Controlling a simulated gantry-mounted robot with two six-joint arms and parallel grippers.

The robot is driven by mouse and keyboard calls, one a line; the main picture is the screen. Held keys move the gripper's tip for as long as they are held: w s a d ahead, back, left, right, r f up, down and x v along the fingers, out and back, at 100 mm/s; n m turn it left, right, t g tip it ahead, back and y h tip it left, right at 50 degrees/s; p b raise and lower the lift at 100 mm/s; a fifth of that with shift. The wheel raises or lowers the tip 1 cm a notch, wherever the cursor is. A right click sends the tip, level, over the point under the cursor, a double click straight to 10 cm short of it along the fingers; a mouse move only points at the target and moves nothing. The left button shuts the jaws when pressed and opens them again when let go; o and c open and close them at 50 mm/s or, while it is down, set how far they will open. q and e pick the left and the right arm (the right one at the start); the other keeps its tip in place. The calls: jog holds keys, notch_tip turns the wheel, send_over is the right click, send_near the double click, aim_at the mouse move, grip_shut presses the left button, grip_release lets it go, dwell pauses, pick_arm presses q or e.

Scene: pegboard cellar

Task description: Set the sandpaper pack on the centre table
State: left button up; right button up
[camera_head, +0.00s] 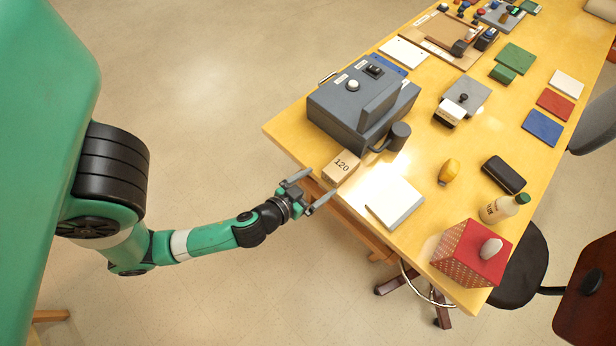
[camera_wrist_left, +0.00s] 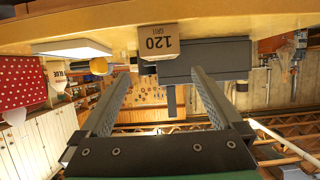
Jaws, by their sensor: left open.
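The sandpaper pack, a tan block marked 120 (camera_head: 341,168), lies on the near edge of the yellow table (camera_head: 290,133), beside a grey machine. In the left wrist view the pack (camera_wrist_left: 158,42) appears upside down, beyond the fingertips and roughly centred between them. My left gripper (camera_head: 321,184) is open and empty, just off the table edge and close to the pack, with its two fingers pointing toward it. My right gripper is in neither view.
A red dotted box (camera_head: 470,256), a bottle (camera_head: 503,208) and a yellow object (camera_head: 449,171) stand farther right. Floor is open left of the table.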

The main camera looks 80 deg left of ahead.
pick_arm(q)
jog(key=v, duration=0.4)
jog(key=shift+s+r, duration=0.1)
jog(key=w+d+r+t+h, duration=0.1)
jog(key=w+d+r+t, duration=0.25)
jog(key=w+r, duration=0.7)
jog(key=w+d+r+t+h, duration=0.2)
jog(key=w+d+r+t, duration=0.15)
jog(key=w+r, duration=0.75)
jog(key=s+d+r+m+t+h+p, duration=0.1)
jog(key=r+p, duration=0.9)
jog(key=r, duration=1.2)
jog(key=s+d+r+m+t+h+p, duration=0.2)
jog(key=r+p, duration=0.8)
jog(key=r, duration=1.3)
jog(key=s+d+r+m+t+h+p, duration=0.2)
jog(key=r+m+t+p, duration=0.3)
jog(key=r, duration=1.7)
jog(key=d+t+h+p, duration=0.1)
jog(key=p, duration=0.4)
jog(key=shift+s+r+t+h, duration=0.15)
jog(key=shift+t+h, duration=0.15)
jog(key=shift+h, duration=0.1)
